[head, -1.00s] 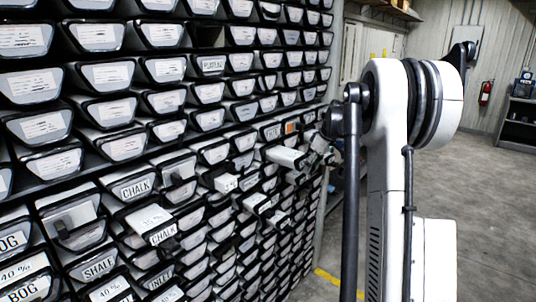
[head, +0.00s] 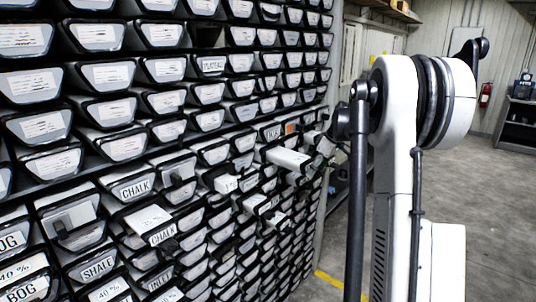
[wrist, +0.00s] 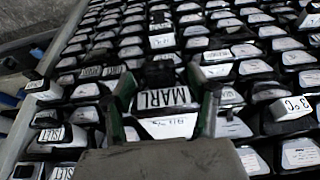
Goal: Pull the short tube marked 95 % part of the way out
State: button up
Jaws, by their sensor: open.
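In the wrist view my gripper (wrist: 162,100) is open, with one dark finger on each side of a tube end marked MARL (wrist: 165,98). A white label (wrist: 168,127) with small, unclear marking lies just below MARL, between the fingers and above the gripper's body. I cannot tell whether it reads 95 %. Contact between the fingers and the tube cannot be made out.
The rack (head: 130,100) is filled with dark-rimmed liners bearing white labels. Several tubes protrude, including one by the CHALK label (head: 148,218). In the wrist view, protruding white pieces (wrist: 217,56) and (wrist: 292,108) stand to the right. Open floor (head: 480,210) lies right of my arm.

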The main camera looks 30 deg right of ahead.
jog(key=shift+r, duration=0.1)
jog(key=v, duration=1.2)
jog(key=s+a+f+m+h+b, duration=0.1)
jog(key=s+a+b, duration=0.15)
jog(key=a, duration=1.25)
jog(key=s+a+f+m+b, duration=0.1)
jog(key=s+a, duration=0.3)
jog(key=a, duration=1)
jog(key=s+a+f+m+t+b, duration=0.1)
jog(key=s+a+f+t+b, duration=0.2)
jog(key=s+a+f, duration=1.2)
jog(key=s+a, duration=0.3)
jog(key=shift+s+b, duration=0.15)
jog(key=shift+b, duration=0.25)
